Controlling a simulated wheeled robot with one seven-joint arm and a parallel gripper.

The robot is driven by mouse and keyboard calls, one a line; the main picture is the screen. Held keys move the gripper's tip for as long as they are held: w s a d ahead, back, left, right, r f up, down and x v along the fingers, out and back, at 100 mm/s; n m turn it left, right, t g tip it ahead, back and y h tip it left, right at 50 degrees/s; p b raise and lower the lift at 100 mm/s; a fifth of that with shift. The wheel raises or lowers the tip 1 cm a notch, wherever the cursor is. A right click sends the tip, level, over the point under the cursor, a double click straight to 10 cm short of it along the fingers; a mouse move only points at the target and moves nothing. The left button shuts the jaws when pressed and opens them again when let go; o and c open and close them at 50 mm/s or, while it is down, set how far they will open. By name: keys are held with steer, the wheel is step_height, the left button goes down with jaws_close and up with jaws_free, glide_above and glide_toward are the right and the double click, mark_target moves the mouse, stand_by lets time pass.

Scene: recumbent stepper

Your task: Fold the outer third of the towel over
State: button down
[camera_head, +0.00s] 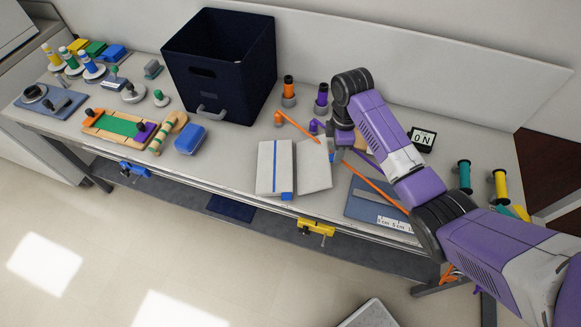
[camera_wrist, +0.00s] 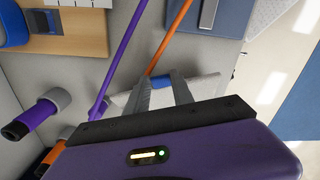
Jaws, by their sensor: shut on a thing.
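The towel (camera_head: 314,167) is a pale grey cloth on the bench, in front of the dark blue bin. A blue stripe runs along its left part, and a small blue patch shows at its front edge. In the head view my gripper (camera_head: 331,152) is low at the towel's right edge; its fingertips are partly hidden by my arm. How much cloth is between the fingers is hidden.
The dark blue bin (camera_head: 220,75) stands behind the towel. Orange and purple rods lie close by; the orange rod (camera_wrist: 172,35) passes near my fingers. The bench's front edge is close.

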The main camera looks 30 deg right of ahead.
steer(key=shift+w+a+r+h, duration=0.15)
steer(key=shift+a+r+h, duration=0.15)
steer(key=shift+r, duration=0.25)
steer(key=shift+w+a+r+g+h, duration=0.35)
steer(key=shift+a+r+g+h, duration=0.05)
steer(key=shift+a+r, duration=0.1)
steer(key=shift+w+a+r+g+h, duration=0.1)
steer(key=shift+r+g+h, duration=0.2)
steer(key=shift+r+h, duration=0.1)
steer(key=shift+a, duration=0.1)
steer(key=shift+w+a+r+g+h, duration=0.3)
steer(key=shift+w+a+r+h, duration=0.1)
steer(key=shift+a+r+h, duration=0.1)
steer(key=shift+w+a+r, duration=0.1)
steer(key=shift+a+r, duration=0.1)
steer(key=shift+r, duration=0.05)
steer(key=shift+h, duration=0.3)
